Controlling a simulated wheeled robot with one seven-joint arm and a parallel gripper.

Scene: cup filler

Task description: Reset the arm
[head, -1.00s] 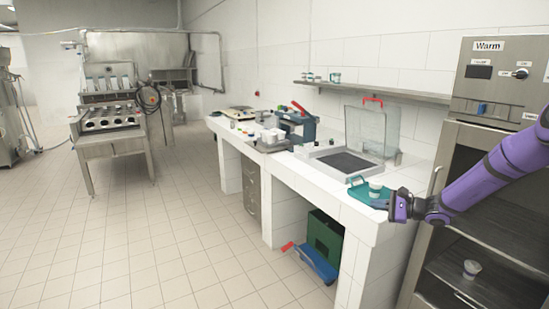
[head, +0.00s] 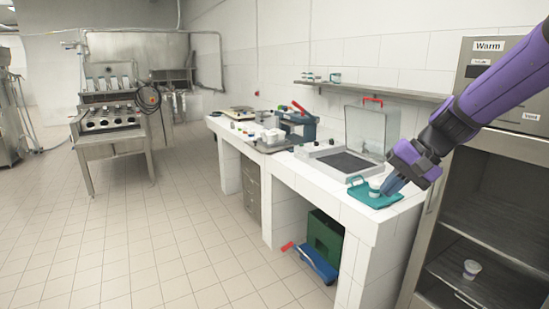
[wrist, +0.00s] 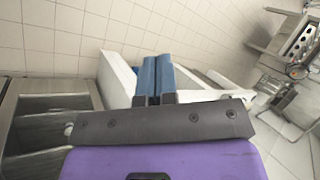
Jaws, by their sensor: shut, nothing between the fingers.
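My gripper (head: 389,187) is at the near right end of the white counter, in front of and above the teal tray in the head view. Its fingers point down and to the left. In the wrist view its two blue fingers (wrist: 153,76) lie side by side, shut, with nothing between them. My purple arm comes in from the upper right of the head view. A small white cup (head: 375,186) stands on the teal tray (head: 381,201), partly hidden behind the fingers.
The warm cabinet (head: 513,185) stands close on the right, with a cup (head: 472,268) on a shelf inside. The white counter (head: 345,205) carries a clear-lidded machine (head: 370,132) and more equipment farther back. The tiled floor on the left is clear.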

